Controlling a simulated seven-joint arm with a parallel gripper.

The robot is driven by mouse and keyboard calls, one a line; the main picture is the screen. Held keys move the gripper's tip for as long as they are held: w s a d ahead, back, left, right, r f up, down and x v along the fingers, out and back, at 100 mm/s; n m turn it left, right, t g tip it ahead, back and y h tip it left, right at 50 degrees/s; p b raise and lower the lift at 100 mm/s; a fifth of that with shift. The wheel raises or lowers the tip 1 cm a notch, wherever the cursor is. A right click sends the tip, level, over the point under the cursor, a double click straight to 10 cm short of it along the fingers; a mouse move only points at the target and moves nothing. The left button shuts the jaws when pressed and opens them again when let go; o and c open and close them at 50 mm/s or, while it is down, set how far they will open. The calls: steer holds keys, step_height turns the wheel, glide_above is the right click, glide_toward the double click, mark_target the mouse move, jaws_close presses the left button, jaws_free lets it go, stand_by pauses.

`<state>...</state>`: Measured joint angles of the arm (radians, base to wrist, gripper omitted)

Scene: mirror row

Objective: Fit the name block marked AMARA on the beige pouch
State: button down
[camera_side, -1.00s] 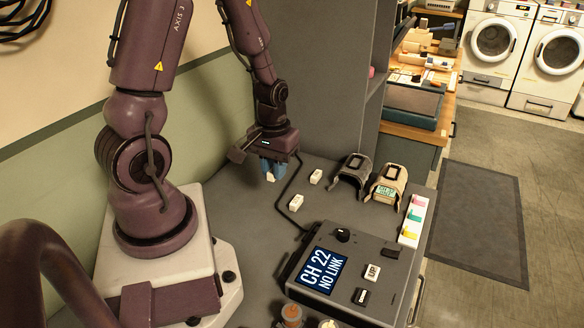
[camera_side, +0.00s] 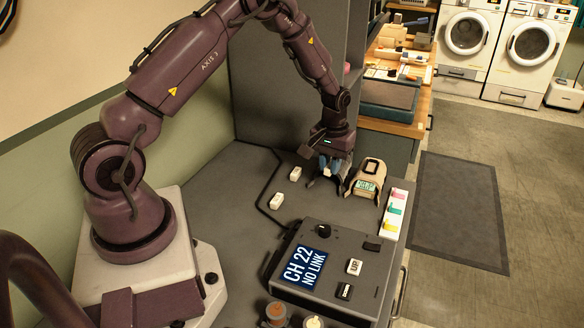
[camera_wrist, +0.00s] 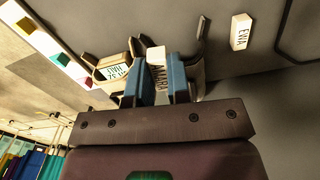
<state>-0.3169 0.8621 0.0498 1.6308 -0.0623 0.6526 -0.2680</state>
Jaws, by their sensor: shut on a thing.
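My gripper (camera_side: 328,168) has blue fingers shut on a white block marked AMARA (camera_wrist: 157,70). In the side view the block is mostly hidden by the fingers. The beige pouch (camera_side: 372,167) stands just right of my gripper, with a small greenish label on its front. It also shows in the wrist view (camera_wrist: 98,76), left of the fingers. A dark grey pouch (camera_side: 312,182) is mostly hidden at my gripper, which is in front of or over it. I cannot tell whether the block touches that pouch.
Two loose white blocks (camera_side: 295,173) lie on the grey bench to the left; one reads EWA (camera_wrist: 240,32). A control box (camera_side: 335,265) with a CH 22 NO LINK screen stands in front. A white strip with coloured tabs (camera_side: 396,212) lies at the right edge.

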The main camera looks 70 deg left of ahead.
glide_toward(371, 169)
steer(key=s+f, duration=0.1)
steer(key=f, duration=0.2)
steer(key=s+f, duration=0.1)
steer(key=f, duration=0.1)
steer(key=shift+s, duration=0.35)
steer(key=shift+n, duration=0.6)
steer(key=w+r, duration=0.1)
steer(key=r, duration=0.1)
steer(key=w+r, duration=0.1)
steer(key=w, duration=0.1)
steer(key=shift+w+a+r, duration=0.1)
steer(key=shift+a+r, duration=0.05)
steer(key=shift+r, duration=0.25)
steer(key=shift+s+f, duration=0.2)
steer(key=shift+s, duration=0.05)
steer(key=shift+f, duration=2.25)
steer(key=shift+f, duration=0.5)
steer(key=c, duration=1)
jaws_free()
steer(key=shift+r, duration=0.1)
step_height(371, 169, up, 13)
